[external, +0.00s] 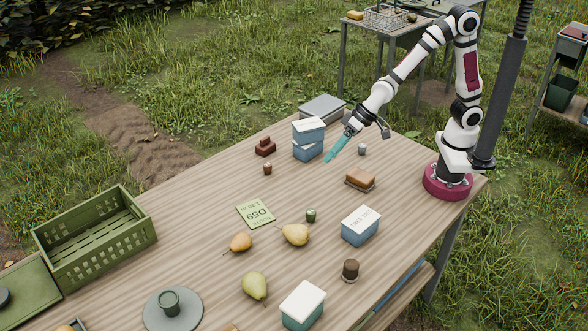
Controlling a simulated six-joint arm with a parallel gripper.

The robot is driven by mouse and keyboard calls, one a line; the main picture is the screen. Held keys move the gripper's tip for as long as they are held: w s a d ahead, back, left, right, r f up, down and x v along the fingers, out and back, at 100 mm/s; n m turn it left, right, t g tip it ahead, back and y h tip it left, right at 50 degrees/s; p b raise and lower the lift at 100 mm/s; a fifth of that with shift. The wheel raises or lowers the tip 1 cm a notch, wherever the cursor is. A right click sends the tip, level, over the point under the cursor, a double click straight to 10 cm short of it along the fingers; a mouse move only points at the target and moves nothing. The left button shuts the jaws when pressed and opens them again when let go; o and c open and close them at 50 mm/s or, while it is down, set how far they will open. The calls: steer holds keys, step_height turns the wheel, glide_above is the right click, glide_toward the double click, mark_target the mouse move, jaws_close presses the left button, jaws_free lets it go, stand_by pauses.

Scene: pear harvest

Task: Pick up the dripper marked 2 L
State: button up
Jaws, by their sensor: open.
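Several small pieces that could be drippers stand on the wooden table (200,215): a brown one (267,169), a green one (311,215) and a grey one (362,149). They are too small for me to read any marking, so I cannot tell which is marked 2 L. My gripper (329,159) has teal fingers, is open and points down and left above the far part of the table. It is between the stacked blue boxes and the grey piece, with nothing visible in it.
Blue boxes with white lids (309,130) stand left of my gripper; another box (361,226) stands nearer. A brown brush-like block (360,179), pears (296,234), a green card (255,213) and a dark cylinder (350,270) lie around. A green crate (95,240) is at left.

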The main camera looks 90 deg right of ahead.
steer(key=w+d+f+t+h, duration=0.2)
steer(key=w+f, duration=0.3)
steer(key=w, duration=0.1)
steer(key=m+t+h, duration=0.1)
steer(key=t+h, duration=0.1)
steer(key=h, duration=0.5)
glide_toward(267, 164)
steer(key=x, duration=1)
steer(key=shift+f, duration=0.5)
jaws_close()
